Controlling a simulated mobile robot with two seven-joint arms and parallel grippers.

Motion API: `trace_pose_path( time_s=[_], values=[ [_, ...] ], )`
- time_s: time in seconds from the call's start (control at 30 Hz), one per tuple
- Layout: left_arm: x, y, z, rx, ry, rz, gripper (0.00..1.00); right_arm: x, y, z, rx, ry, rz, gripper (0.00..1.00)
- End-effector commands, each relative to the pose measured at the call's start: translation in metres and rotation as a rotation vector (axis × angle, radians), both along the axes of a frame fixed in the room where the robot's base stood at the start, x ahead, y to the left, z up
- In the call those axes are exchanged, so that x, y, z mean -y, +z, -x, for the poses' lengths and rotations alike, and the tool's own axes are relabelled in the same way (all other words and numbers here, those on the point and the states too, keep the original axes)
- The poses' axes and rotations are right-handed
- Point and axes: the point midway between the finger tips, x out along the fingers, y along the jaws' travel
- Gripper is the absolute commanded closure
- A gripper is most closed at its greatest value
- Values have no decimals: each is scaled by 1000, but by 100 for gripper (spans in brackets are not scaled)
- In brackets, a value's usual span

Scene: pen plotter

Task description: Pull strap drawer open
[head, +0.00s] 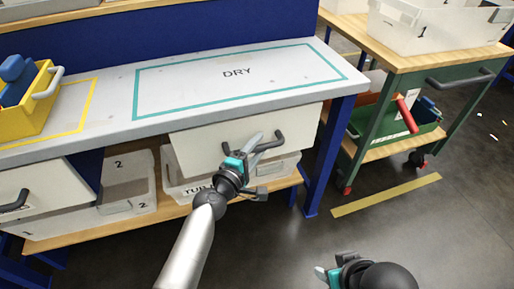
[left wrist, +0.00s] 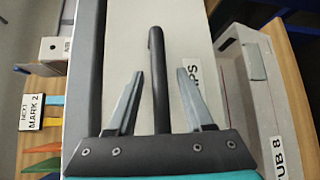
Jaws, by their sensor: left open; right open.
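The strap drawer (head: 205,148) has a cream front under the grey tabletop and a dark bar handle (head: 279,139). My left gripper (head: 257,143) is at this handle, open. In the left wrist view, the handle (left wrist: 156,45) stands between the two spread fingers, with a gap on each side. A label on the drawer front (left wrist: 125,45) reads "PS", its rest hidden by a finger. My right gripper (head: 330,273) is at the bottom of the head view, away from the bench, open.
A "TUB" bin (head: 283,168) and a bin marked 2 (head: 128,195) stand on the shelf below. Another drawer (head: 45,186) is at left. The tabletop marked DRY (head: 237,72) is clear. A green cart (head: 432,80) stands right, beyond a blue leg (head: 325,150).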

Motion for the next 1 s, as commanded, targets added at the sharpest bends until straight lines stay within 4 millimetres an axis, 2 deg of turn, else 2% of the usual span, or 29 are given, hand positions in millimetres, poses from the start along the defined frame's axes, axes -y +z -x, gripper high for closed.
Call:
trace_pose_path(
  time_s=[0.07,0.5,1.0],
  values=[
    [0,0,0,0,0,0,51,0,0,0,0,0,0,50],
    [0,0,0,0,0,0,100,0,0,0,0,0,1,50],
    [0,0,0,0,0,0,100,0,0,0,0,0,0,50]
  ],
)
